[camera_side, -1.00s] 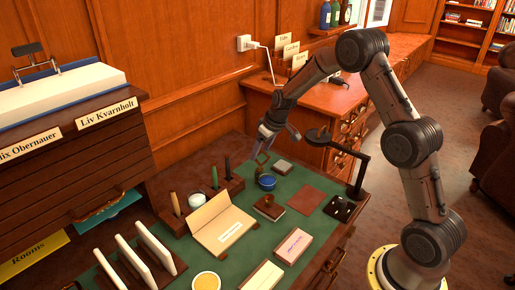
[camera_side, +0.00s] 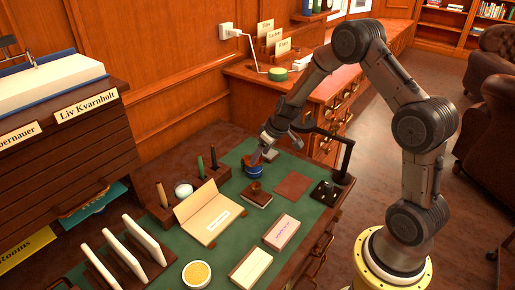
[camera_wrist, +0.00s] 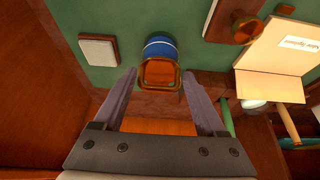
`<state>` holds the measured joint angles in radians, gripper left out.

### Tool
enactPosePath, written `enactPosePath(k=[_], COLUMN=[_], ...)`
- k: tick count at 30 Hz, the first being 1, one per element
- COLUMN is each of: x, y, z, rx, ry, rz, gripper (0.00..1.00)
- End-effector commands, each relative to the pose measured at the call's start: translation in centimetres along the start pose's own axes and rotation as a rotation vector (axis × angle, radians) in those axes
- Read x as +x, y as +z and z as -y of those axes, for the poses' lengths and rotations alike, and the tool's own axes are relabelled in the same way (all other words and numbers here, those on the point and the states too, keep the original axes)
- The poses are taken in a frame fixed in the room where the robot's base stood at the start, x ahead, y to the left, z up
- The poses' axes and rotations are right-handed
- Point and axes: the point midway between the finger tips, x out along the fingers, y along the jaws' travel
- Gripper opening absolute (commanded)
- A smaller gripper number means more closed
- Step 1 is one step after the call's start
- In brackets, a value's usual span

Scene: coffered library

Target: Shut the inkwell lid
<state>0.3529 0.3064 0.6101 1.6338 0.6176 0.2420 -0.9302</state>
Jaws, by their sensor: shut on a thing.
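The inkwell is a small round blue pot (camera_side: 253,173) at the far side of the green desk top; it also shows in the wrist view (camera_wrist: 160,47). Its lid, a brown-amber rounded square (camera_wrist: 160,73), stands raised at the pot's edge, not lying flat over it. My gripper (camera_side: 258,157) points down at the inkwell from behind. In the side view the fingers partly hide the lid.
A pen stand (camera_side: 196,190) with upright pens is left of the inkwell. A brown block with a knob (camera_side: 257,195) is in front. A pale square block (camera_wrist: 98,49) lies beside the pot. A dark lamp-like stand (camera_side: 344,160) rises at right.

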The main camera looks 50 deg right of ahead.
Motion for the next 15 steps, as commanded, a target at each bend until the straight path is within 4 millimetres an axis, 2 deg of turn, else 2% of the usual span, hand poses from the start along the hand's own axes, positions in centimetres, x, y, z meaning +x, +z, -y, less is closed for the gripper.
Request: enactPosePath(k=[1,3,15], x=[0.60,0.61,0.39], y=[1.30,1.20,0.65], z=[-0.05,-0.03,0.03], rx=[0.006,0.004,0.002], ry=[-0.004,-0.003,-0.001], rz=[0.021,0.018,0.007], gripper=[0.00,0.04,0.76])
